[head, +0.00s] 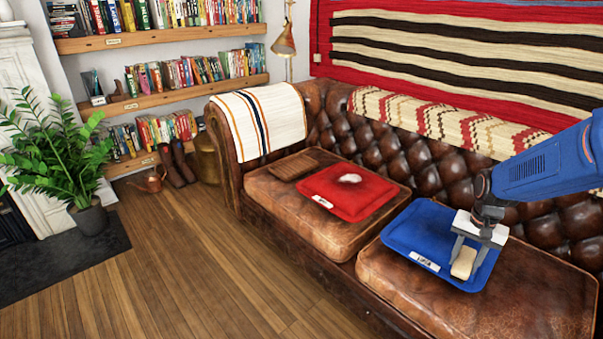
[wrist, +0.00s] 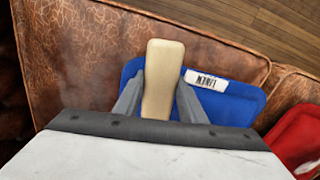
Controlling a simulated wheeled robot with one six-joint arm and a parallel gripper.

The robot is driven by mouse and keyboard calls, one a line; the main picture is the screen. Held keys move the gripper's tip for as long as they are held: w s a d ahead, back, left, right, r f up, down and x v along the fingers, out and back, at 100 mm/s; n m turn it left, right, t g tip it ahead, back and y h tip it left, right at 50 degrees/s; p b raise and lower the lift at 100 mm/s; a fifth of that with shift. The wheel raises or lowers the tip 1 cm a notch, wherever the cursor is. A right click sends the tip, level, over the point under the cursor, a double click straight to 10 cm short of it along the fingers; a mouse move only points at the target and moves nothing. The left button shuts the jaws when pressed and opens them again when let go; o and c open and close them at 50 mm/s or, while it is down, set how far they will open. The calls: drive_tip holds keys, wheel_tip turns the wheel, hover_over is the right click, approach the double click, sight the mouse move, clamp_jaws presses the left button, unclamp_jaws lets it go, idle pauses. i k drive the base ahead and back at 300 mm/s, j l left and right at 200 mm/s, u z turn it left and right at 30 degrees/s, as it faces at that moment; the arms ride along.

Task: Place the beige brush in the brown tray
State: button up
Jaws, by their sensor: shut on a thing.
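The beige brush (head: 463,265) is a pale, rounded block between the fingers of my gripper (head: 467,258), over the blue tray (head: 405,239) on the right sofa cushion. My gripper is shut on it; in the wrist view the brush (wrist: 164,60) sticks out past both fingertips (wrist: 162,85). I cannot tell whether the brush touches the blue tray. A small, flat, brown slatted piece (head: 293,166), which looks like the brown tray, lies at the back of the left cushion. Its top looks bare.
A red tray (head: 345,207) with a white item (head: 350,178) lies between the brown piece and the blue tray. The leather sofa's back (head: 400,150) rises behind them. A striped cloth (head: 262,118) covers the left armrest. The wood floor (head: 190,270) in front is clear.

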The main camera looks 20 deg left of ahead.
sight(290, 171)
drive_tip(key=k+j+u, duration=0.1)
drive_tip(key=j+u, duration=0.25)
drive_tip(key=u, duration=0.15)
drive_tip(key=i+j, duration=0.2)
drive_tip(key=i, duration=0.2)
drive_tip(key=i+j+u, duration=0.1)
drive_tip(key=i+j, duration=0.15)
drive_tip(key=i, duration=0.15)
drive_tip(key=i+j, duration=0.2)
drive_tip(key=i, duration=0.2)
drive_tip(key=i+j+z, duration=0.25)
drive_tip(key=j, duration=0.4)
drive_tip(key=i+j+z, duration=0.25)
drive_tip(key=i+j, duration=0.15)
drive_tip(key=j, duration=0.3)
drive_tip(key=i+j+z, duration=0.15)
drive_tip(key=j, duration=0.25)
drive_tip(key=j+z, duration=0.1)
drive_tip(key=j, duration=0.25)
drive_tip(key=j+z, duration=0.15)
drive_tip(key=j, duration=0.55)
